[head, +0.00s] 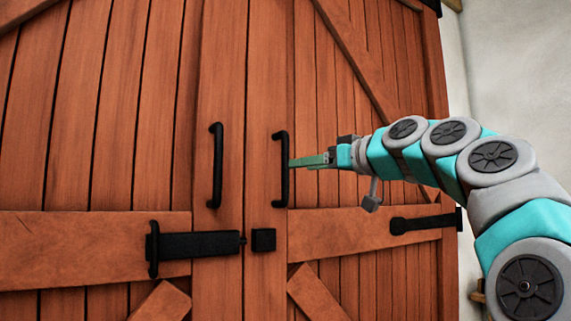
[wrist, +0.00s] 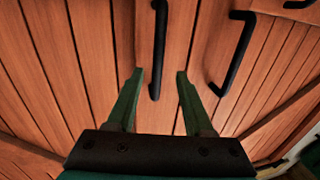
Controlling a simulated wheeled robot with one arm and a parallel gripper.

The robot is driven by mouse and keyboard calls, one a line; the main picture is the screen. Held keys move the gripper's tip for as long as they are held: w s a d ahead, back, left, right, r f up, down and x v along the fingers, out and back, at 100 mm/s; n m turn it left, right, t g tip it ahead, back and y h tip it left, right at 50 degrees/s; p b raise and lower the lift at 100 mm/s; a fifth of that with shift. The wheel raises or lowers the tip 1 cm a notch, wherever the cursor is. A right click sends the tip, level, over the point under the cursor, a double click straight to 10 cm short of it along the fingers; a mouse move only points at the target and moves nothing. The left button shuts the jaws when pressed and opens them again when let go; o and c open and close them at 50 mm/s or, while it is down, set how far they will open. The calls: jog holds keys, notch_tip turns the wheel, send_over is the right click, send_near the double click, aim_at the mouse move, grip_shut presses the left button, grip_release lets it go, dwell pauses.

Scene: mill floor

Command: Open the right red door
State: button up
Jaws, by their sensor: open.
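The right red door (head: 335,130) is reddish-brown wood planking and looks shut against the left door (head: 115,110). Its black vertical handle (head: 284,185) is near the middle seam and also shows in the wrist view (wrist: 160,30). My gripper (head: 293,163) is open at this handle, coming from the right at mid-height. In the wrist view my gripper's green fingers (wrist: 159,74) are apart, with one end of the handle between them in the picture. I cannot tell whether they touch it.
The left door's black handle (head: 216,165) is close by, and shows in the wrist view (wrist: 236,55). A black slide bolt (head: 195,245) is on the left door, facing a black keeper (head: 264,240) on the right door. A black hinge (head: 425,222) and pale wall (head: 510,80) are at the right.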

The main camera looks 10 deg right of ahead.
jog(key=p, duration=0.2)
send_over(285, 196)
jog(key=shift+w+d+r, duration=0.15)
jog(key=shift+w, duration=0.3)
grip_shut()
dwell(1.3)
